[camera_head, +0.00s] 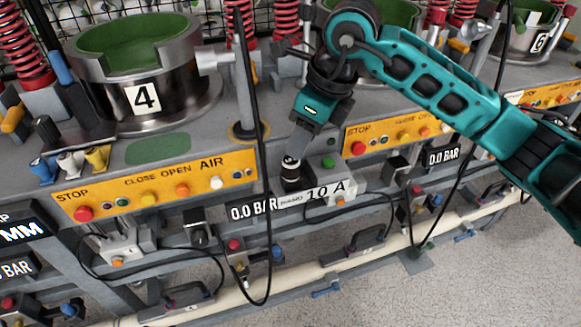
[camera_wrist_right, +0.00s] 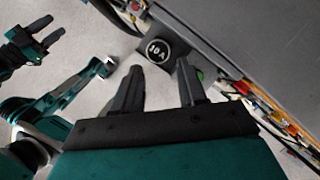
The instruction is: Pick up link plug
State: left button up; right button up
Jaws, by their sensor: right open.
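The link plug (camera_head: 290,174) appears as a dark upright cylinder with a pale ring near its top, beside the white "10 A" label. My right gripper (camera_head: 298,146) reaches down over the plug in the head view. Its two fingers (camera_wrist_right: 159,66) are apart, with nothing held between them.
A yellow STOP panel (camera_head: 400,132) lies right of the plug, another yellow panel (camera_head: 150,190) left. A black cable (camera_head: 262,230) hangs close to the gripper's left. A press pot marked 4 (camera_head: 142,98) stands at left. Pale piping (camera_head: 330,279) runs below; floor is in front.

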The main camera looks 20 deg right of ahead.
aim_at(292, 160)
jog(key=x, duration=0.5)
jog(key=shift+w+a+f, duration=0.1)
jog(key=shift+a+f, duration=0.15)
jog(key=shift+f, duration=0.1)
jog(key=c, duration=0.7)
jog(key=shift+r, duration=0.1)
notch_tip(292, 160, up, 20)
jog(key=p, duration=0.1)
dwell(0.3)
